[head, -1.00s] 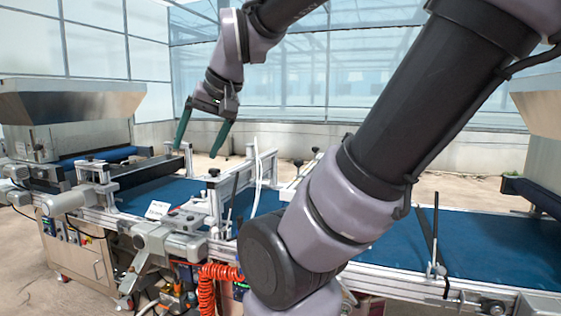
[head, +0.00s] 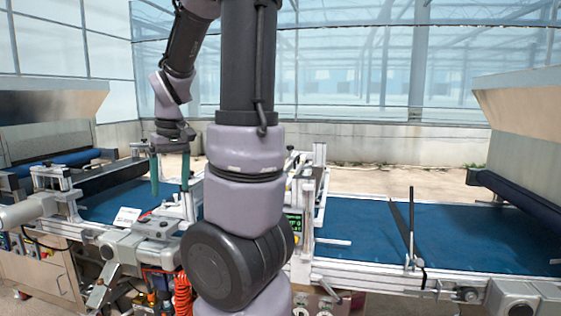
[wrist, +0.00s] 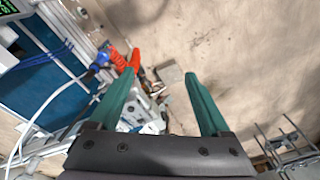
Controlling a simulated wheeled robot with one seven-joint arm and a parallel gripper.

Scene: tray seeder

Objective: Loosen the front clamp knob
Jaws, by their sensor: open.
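My gripper (head: 170,190) hangs pointing down with its two green fingers apart and nothing between them, above the blue conveyor's far left part in the head view. Small dark knobs sit on the clamp posts (head: 64,166) at the left of the seeder. I cannot tell which knob is the front clamp knob, and my arm hides the middle of the machine. No knob shows clearly between the fingers in the wrist view.
The blue conveyor belt (head: 460,230) runs right, with dark levers (head: 411,228) standing at its near rail. Metal hoppers (head: 50,112) and (head: 525,105) flank the seeder. A red coiled hose (head: 183,293) hangs in front. In the wrist view, floor fills the upper right.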

